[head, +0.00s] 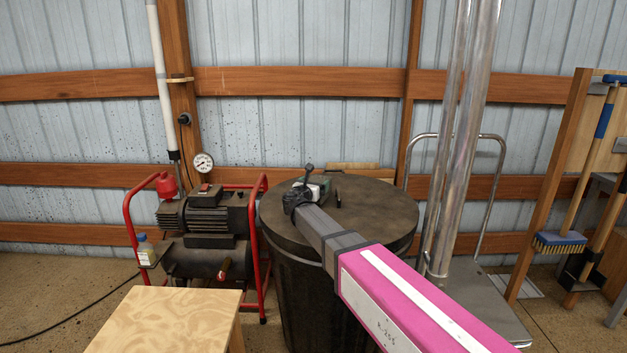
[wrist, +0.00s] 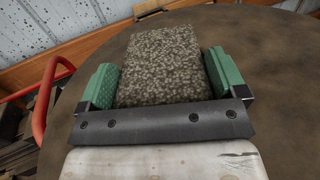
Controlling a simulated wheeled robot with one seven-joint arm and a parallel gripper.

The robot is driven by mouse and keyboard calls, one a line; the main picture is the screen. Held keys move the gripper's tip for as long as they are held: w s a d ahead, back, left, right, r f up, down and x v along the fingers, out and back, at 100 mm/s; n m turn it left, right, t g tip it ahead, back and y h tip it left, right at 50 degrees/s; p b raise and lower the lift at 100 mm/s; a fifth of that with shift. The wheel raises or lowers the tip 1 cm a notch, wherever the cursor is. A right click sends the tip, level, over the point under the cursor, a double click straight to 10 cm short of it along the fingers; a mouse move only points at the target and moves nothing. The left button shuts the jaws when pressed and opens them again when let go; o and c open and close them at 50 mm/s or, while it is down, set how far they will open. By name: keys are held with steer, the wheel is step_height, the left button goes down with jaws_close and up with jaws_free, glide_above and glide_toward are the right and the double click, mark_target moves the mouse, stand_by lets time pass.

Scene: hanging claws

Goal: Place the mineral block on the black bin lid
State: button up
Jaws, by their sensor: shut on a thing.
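The mineral block (wrist: 162,66) is a speckled grey-brown block. In the wrist view it sits between the two green pads of my gripper (wrist: 162,80), which is shut on it. In the head view my gripper (head: 318,190) is over the black bin lid (head: 375,215), and the block is mostly hidden there by the gripper. The round, dark lid also fills much of the wrist view (wrist: 270,60) behind and below the block. I cannot tell whether the block touches the lid.
A red-framed compressor (head: 205,225) stands left of the bin, its red tube close in the wrist view (wrist: 45,100). A wooden table top (head: 165,315) is at the front left. Shiny metal pipes (head: 460,130) and a hand cart (head: 490,300) stand on the right. The wall is behind.

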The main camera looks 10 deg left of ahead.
steer(key=shift+f, duration=0.45)
steer(key=shift+f, duration=0.3)
steer(key=o, duration=1.6)
steer(key=shift+f, duration=0.1)
steer(key=shift+c, duration=0.2)
steer(key=shift+r, duration=0.25)
steer(key=shift+s+r, duration=0.1)
steer(key=shift+s, duration=0.3)
steer(key=s, duration=0.3)
steer(key=s+a, duration=0.1)
steer(key=s, duration=0.7)
steer(key=shift+a, duration=0.4)
steer(key=shift+s, duration=0.1)
